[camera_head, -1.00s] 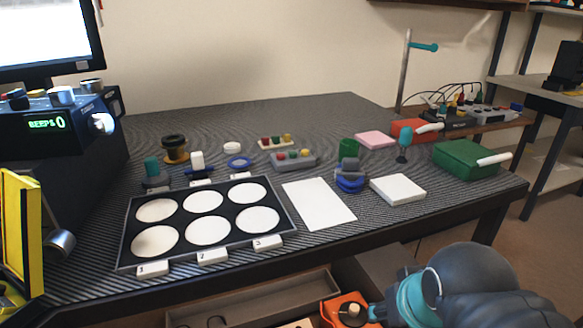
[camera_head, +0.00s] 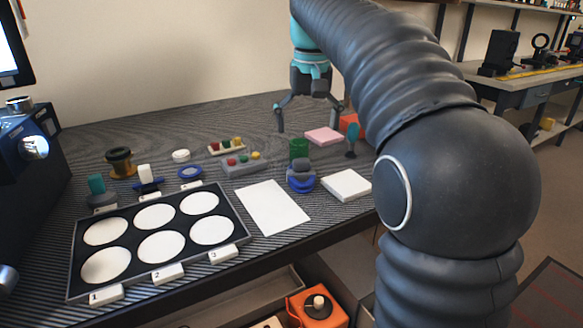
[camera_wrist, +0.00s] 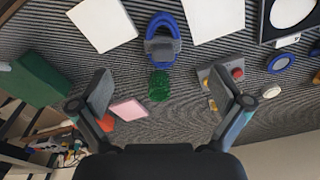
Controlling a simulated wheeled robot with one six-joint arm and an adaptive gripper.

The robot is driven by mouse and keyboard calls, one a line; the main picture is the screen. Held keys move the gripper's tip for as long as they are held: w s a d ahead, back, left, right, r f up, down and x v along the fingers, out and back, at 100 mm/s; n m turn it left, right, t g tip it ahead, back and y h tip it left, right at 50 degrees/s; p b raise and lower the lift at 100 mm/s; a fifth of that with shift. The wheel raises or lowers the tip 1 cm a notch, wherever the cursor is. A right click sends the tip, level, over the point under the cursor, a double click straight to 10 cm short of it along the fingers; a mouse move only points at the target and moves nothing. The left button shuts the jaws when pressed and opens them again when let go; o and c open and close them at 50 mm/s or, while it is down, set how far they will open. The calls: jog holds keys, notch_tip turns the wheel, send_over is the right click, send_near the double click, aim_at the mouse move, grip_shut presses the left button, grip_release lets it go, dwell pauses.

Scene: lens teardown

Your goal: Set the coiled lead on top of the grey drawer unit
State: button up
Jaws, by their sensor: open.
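The coiled lead (camera_head: 301,184) looks like the stacked blue loops with a grey block on them, standing on the striped bench in front of a green cylinder. In the wrist view the blue coil (camera_wrist: 163,22) is at the top centre. My gripper (camera_head: 308,116) is open and empty, pointing down above the back of the bench, behind and apart from the coil. In the wrist view its fingers (camera_wrist: 163,88) are spread wide. A grey open drawer (camera_head: 235,292) shows below the bench's front edge; I cannot tell whether it belongs to the grey drawer unit.
A grey button box (camera_head: 243,164) and a tray of white discs (camera_head: 232,248) are left.

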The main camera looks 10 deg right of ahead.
send_over(301, 159)
jog(key=g, duration=0.1)
jog(key=f, duration=0.8)
jog(key=shift+w+d, duration=0.15)
jog(key=shift+w, duration=0.1)
jog(key=shift+s+f+b, duration=0.2)
jog(key=shift+f+b, duration=0.1)
jog(key=shift+f, duration=1)
jog(key=shift+s+f+b, duration=0.15)
jog(key=shift+f+b, duration=0.1)
jog(key=shift+f, duration=1.05)
jog(key=c, duration=1.4)
